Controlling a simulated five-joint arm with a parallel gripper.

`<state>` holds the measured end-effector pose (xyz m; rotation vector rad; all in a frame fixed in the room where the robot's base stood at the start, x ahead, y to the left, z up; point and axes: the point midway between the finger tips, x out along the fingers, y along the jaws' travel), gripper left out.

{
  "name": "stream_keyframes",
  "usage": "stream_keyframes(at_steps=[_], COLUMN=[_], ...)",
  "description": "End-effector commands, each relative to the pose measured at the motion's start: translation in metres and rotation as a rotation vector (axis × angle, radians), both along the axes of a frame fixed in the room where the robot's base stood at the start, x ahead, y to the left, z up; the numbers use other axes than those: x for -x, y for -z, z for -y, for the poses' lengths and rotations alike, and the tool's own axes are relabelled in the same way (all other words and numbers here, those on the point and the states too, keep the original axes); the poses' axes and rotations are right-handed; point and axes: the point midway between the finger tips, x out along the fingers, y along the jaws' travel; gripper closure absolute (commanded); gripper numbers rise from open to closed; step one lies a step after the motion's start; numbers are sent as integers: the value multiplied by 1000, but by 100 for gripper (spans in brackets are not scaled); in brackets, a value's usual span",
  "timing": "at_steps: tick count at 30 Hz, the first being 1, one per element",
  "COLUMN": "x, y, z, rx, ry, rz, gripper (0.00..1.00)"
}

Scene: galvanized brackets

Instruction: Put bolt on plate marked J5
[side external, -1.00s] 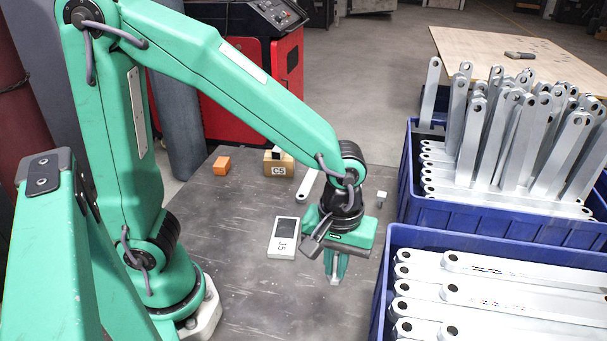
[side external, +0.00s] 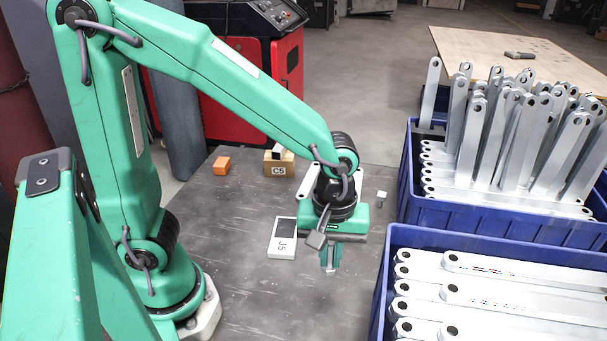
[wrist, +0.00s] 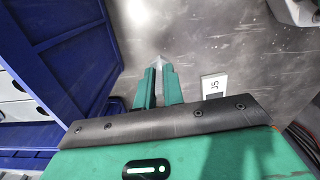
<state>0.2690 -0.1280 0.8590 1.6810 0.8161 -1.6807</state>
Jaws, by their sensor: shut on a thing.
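My gripper (side external: 330,268) is shut on a small silver metal piece, which looks like the bolt (wrist: 158,62); the fingers hide most of it. It is held over the grey table, to the right of and nearer the camera than the plate marked J5 (side external: 283,246) in the side view. This plate is white with a dark panel and lies flat. It also shows in the wrist view (wrist: 213,87), to the right of my fingers and partly cut off by my gripper's body. The plate and the held piece are apart.
A small grey piece (side external: 381,198) stands behind right of my gripper. A wooden block marked C5 (side external: 279,169) and an orange block (side external: 222,166) are farther back. Blue crates of galvanized brackets (side external: 430,213) (side external: 383,290) border the right side. The front table is clear.

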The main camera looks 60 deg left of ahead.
Motion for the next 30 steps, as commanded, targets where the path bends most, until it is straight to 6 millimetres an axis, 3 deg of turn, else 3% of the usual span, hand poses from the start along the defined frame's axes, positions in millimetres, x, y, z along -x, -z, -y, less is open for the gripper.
stream_keyframes(at_steps=[18,24,30], x=[7,11,13], y=[-14,-16,-17], z=[-77,-92,-97], rx=[1,1,0], ry=[-901,-1104,-1186], rz=[1,1,0], gripper=[100,100,100])
